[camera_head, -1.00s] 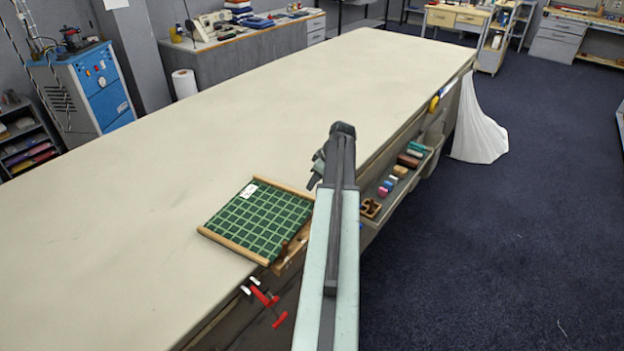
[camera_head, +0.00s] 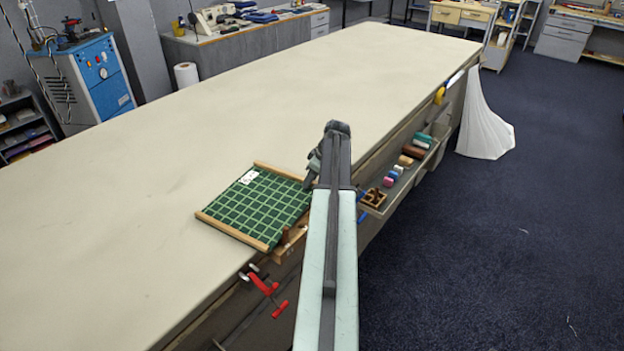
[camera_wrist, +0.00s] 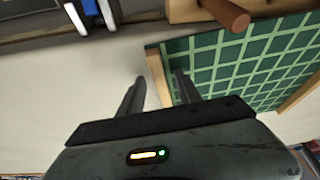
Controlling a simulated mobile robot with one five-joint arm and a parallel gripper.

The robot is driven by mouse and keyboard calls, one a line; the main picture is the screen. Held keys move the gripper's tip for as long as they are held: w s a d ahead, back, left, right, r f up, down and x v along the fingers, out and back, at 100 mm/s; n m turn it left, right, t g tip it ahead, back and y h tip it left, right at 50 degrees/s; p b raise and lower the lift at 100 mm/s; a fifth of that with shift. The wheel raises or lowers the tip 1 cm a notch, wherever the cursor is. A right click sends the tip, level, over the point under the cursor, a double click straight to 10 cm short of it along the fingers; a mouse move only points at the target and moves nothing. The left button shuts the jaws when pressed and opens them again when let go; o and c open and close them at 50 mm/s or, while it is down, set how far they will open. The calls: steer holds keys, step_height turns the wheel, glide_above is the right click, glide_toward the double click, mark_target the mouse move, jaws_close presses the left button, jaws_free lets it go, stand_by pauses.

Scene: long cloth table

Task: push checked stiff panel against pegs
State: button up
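The checked stiff panel (camera_head: 255,207) is green with pale lines, a white label and wooden strips on two opposite edges. It lies on the table near the front edge, left of my arm. A brown peg (camera_head: 285,236) stands at its near right side on a wooden piece; the peg also shows in the wrist view (camera_wrist: 226,13). Other pegs are not clearly visible. My gripper (camera_head: 313,172) is by the panel's far right corner. In the wrist view its fingers (camera_wrist: 160,92) are apart, with a strip's end showing between them; contact cannot be told.
A red clamp (camera_head: 264,284) is on the table's front edge, near the panel. A side tray (camera_head: 395,185) with coloured blocks and a small wooden box hangs along that edge, right of my arm. The pale table top (camera_head: 150,200) is clear left of and beyond the panel.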

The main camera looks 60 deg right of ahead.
jaws_close()
stand_by(1.2)
